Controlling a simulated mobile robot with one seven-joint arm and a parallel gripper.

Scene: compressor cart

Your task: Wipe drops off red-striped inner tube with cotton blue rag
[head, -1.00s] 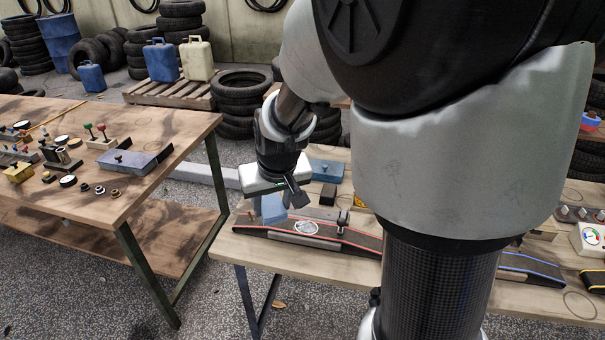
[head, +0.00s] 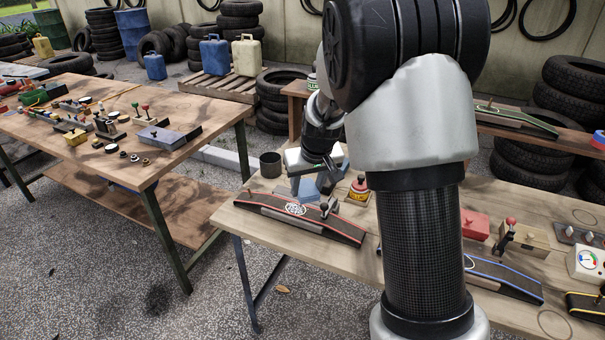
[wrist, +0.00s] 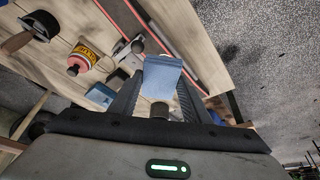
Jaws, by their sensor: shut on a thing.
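My gripper (wrist: 159,98) is shut on the folded blue rag (wrist: 162,76), which sticks out between the fingers. In the head view the rag (head: 308,188) hangs just behind the tube, near the emblem. I cannot tell whether it touches the tube.
A blue-striped tube (head: 500,275) and a red box (head: 474,224) lie to the right. My arm hides the table's middle.

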